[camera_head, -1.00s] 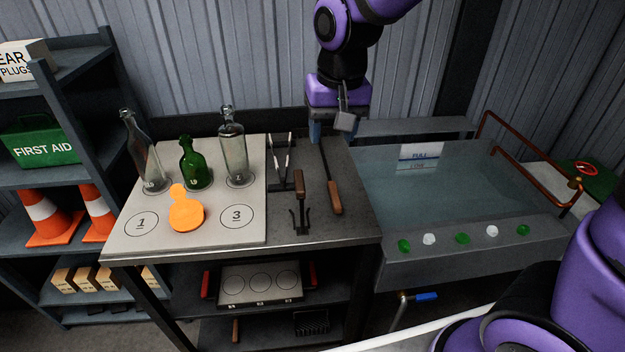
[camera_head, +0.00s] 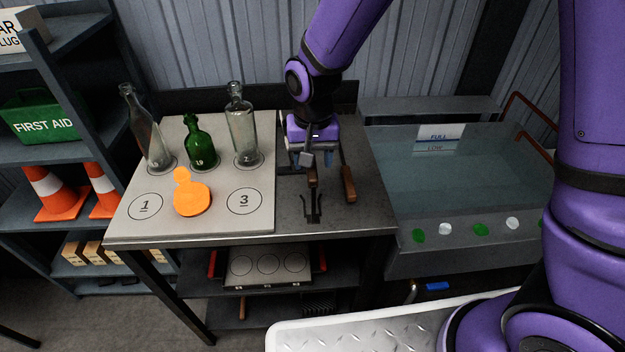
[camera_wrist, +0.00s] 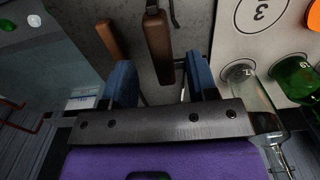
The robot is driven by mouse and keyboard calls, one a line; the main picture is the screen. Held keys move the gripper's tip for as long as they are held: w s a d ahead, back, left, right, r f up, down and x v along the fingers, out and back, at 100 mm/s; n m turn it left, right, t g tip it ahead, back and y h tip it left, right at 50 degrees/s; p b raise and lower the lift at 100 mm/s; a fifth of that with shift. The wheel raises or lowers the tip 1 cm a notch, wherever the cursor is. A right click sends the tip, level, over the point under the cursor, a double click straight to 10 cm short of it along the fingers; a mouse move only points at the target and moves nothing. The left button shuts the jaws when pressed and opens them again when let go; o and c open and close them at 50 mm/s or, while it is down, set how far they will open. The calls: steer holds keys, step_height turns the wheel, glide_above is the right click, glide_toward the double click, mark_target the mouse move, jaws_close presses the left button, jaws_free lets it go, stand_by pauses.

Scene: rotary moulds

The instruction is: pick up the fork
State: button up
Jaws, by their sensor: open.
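The fork (camera_head: 313,178) lies on the dark right part of the bench, its wooden handle toward the wall and its black prongs toward the bench's front edge. My gripper (camera_head: 312,161) is over the handle end, with its jaws open and empty. In the wrist view the fork's brown handle (camera_wrist: 158,45) points in between the two blue fingers of my gripper (camera_wrist: 161,80), apart from both. Whether the fingers are down at handle height I cannot tell.
A second wooden-handled tool (camera_head: 348,184) lies close to the right. My gripper mostly hides the tongs. On the pale board (camera_head: 250,222) at left stand glass bottles (camera_head: 200,145) and an orange bottle-shaped piece (camera_head: 191,197). A water tank (camera_head: 450,165) is at right.

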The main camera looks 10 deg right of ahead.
mark_target(312, 169)
steer(key=shift+s+a+f, duration=0.1)
steer(key=shift+s+f, duration=0.05)
steer(key=shift+f, duration=1.2)
steer(key=shift+s+f, duration=0.15)
steer(key=shift+f, duration=1.2)
jaws_close()
